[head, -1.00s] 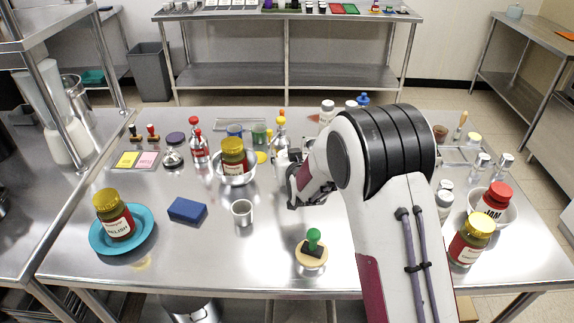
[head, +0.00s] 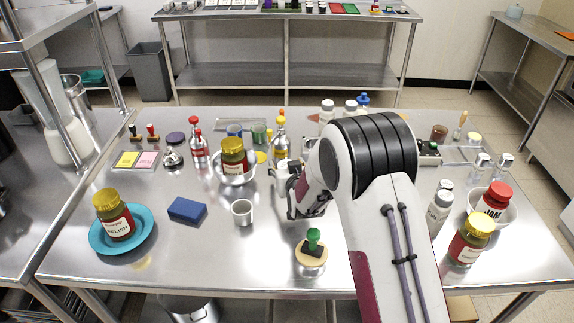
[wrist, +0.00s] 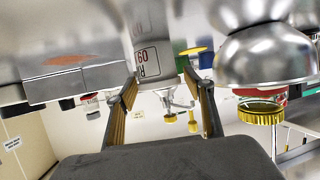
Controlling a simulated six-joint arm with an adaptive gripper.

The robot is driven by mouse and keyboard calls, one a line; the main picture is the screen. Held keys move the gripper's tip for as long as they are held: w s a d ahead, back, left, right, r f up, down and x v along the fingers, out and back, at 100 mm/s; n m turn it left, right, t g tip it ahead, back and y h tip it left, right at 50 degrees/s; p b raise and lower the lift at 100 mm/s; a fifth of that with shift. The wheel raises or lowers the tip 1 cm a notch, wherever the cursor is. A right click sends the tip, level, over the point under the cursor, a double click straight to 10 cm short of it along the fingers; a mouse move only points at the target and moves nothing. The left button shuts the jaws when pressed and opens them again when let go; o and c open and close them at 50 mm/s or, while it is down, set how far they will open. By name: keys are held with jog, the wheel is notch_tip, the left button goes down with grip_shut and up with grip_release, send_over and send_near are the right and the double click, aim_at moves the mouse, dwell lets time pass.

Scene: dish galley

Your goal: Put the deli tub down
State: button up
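A small pale grey-white tub (head: 242,212), the one that looks most like the deli tub, stands upright on the steel table in the head view. My gripper (head: 276,172) is above the table, behind and to the right of this tub and apart from it. In the wrist view, which looks upside down, the two fingers of my gripper (wrist: 160,76) are spread with their yellowish inner pads showing. I see nothing clamped between them. A pale cylinder with a lettered label (wrist: 147,60) shows beyond the fingertips. Contact with it cannot be made out.
A steel bowl (head: 238,180) with a gold-lidded jar (head: 233,153) stands left of my gripper. The front middle is mostly clear.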

jog(key=shift+r, duration=0.2)
dwell(0.3)
jog(key=shift+s+d+r, duration=0.1)
jog(key=shift+s+r, duration=0.1)
jog(key=shift+s, duration=0.2)
jog(key=shift+v, duration=3.3)
jog(key=shift+w+d+r, duration=0.1)
jog(key=shift+d+r, duration=0.05)
jog(key=shift+d, duration=0.05)
jog(key=s+d+r+m+g+h, duration=0.1)
jog(key=s+d+r+g, duration=0.2)
jog(key=s+d+r, duration=0.8)
jog(key=s+d+r+g, duration=0.2)
jog(key=s+d, duration=0.1)
jog(key=s, duration=1.3)
jog(key=s+d+r+m+g+h, duration=0.1)
jog(key=s+d+r+g, duration=0.1)
jog(key=s, duration=1.4)
jog(key=shift+d+g+h, duration=0.3)
jog(key=shift+d, duration=0.05)
